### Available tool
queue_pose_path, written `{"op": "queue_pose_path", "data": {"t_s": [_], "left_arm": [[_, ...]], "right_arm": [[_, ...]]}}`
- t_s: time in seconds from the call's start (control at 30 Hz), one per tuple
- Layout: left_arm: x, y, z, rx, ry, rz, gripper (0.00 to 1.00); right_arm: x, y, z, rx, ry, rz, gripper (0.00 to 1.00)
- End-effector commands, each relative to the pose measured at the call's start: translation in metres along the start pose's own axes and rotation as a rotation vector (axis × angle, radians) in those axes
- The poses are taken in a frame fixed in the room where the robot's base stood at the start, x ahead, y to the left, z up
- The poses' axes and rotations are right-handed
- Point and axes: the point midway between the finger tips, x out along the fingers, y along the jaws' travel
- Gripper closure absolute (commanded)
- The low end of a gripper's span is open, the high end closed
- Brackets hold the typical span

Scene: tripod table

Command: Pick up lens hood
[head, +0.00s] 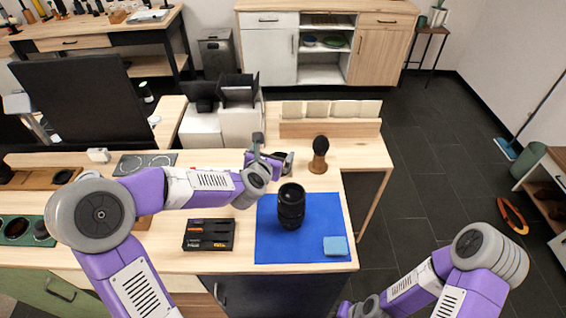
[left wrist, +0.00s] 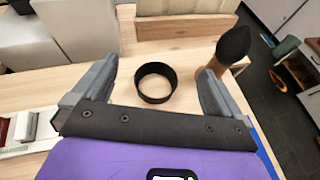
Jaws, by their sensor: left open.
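The lens hood (left wrist: 155,98) is a short black ring standing on the light wooden table, open side up. In the left wrist view it lies between and a little beyond the two grey fingers of my left gripper (left wrist: 160,70), apart from both. The gripper is open and empty. In the head view my left gripper (head: 268,154) is above the table behind the blue mat, and the hood (head: 287,156) is partly hidden by it. My right arm shows at the lower right; its gripper is out of view.
A black lens (head: 291,206) stands on the blue mat (head: 270,245) beside a light blue cloth (head: 335,246). A brush with a wooden handle (head: 319,163) stands just right of the hood. White boxes (head: 240,125) stand behind. A black tool case (head: 209,235) lies left of the mat.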

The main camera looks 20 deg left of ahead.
Motion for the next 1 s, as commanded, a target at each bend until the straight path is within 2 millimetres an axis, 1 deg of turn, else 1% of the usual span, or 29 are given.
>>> {"op": "queue_pose_path", "data": {"t_s": [0.17, 0.3, 0.43, 0.5, 0.67, 0.73, 0.9, 1.0], "left_arm": [[0.012, -0.002, -0.03, -0.002, 0.005, -0.001, 0.0], [0.024, -0.005, -0.059, -0.002, 0.006, -0.002, 0.0], [0.032, -0.007, -0.078, -0.001, 0.004, -0.003, 0.0], [0.04, -0.006, -0.073, -0.002, -0.001, -0.001, 0.0], [0.049, -0.006, -0.072, -0.001, 0.001, 0.0, 0.0], [0.056, -0.006, -0.073, -0.001, 0.001, -0.001, 0.0], [0.084, -0.006, -0.074, -0.001, 0.001, -0.001, 0.0], [0.096, -0.006, -0.073, -0.001, 0.001, -0.002, 0.0]], "right_arm": [[0.011, 0.004, 0.0, 0.0, -0.001, 0.0, 1.0], [0.022, 0.008, -0.001, 0.0, -0.001, 0.0, 1.0], [0.028, 0.011, -0.001, 0.0, -0.001, 0.0, 1.0], [0.028, 0.01, -0.001, 0.0, -0.001, 0.0, 1.0], [0.028, 0.011, -0.001, 0.0, -0.001, 0.0, 1.0], [0.029, 0.011, -0.001, 0.0, 0.0, 0.0, 1.0], [0.034, 0.013, -0.001, 0.0, 0.0, 0.0, 1.0], [0.035, 0.013, -0.001, 0.0, 0.0, 0.0, 1.0]]}}
